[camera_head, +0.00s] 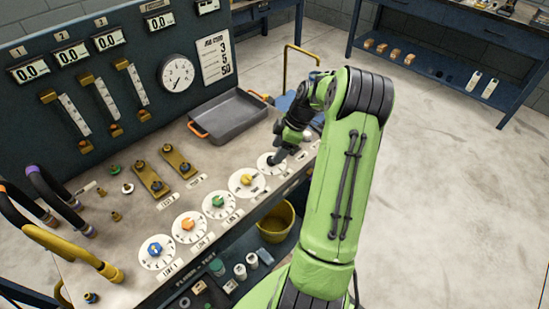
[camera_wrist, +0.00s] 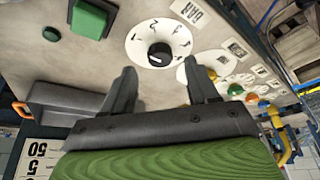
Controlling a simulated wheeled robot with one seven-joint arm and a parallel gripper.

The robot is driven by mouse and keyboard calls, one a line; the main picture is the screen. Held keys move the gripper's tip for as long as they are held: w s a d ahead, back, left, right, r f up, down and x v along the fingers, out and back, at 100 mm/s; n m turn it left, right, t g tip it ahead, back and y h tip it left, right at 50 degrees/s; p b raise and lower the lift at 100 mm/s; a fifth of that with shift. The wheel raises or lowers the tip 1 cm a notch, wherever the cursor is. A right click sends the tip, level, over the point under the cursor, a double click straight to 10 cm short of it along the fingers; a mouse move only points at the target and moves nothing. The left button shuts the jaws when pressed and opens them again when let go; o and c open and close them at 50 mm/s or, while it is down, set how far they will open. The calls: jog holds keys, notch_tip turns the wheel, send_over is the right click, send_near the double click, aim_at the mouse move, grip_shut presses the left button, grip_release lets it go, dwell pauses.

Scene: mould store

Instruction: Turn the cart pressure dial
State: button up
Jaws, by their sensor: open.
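A round white dial with a black knob (camera_wrist: 159,54) and marks around its rim shows in the wrist view. It is the rightmost of the bench dials in the head view, where the white dial face (camera_head: 265,165) is partly covered by my gripper (camera_head: 277,156). I cannot read a label that names it the cart dial. In the wrist view my gripper (camera_wrist: 160,72) is open and empty. Its two fingers point at the dial, with the knob between and just beyond the tips. I cannot tell whether they touch the dial face.
Several dials with yellow (camera_head: 246,179), green, orange and blue (camera_head: 155,249) knobs run along the bench front. A grey tray (camera_head: 228,118) lies behind. A green block (camera_wrist: 92,18) is left of the dial in the wrist view. A yellow bucket (camera_head: 277,222) is below the bench edge.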

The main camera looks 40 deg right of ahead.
jog(key=x, duration=0.3)
jog(key=shift+f, duration=0.3)
jog(key=c, duration=1)
jog(key=shift+c, duration=0.2)
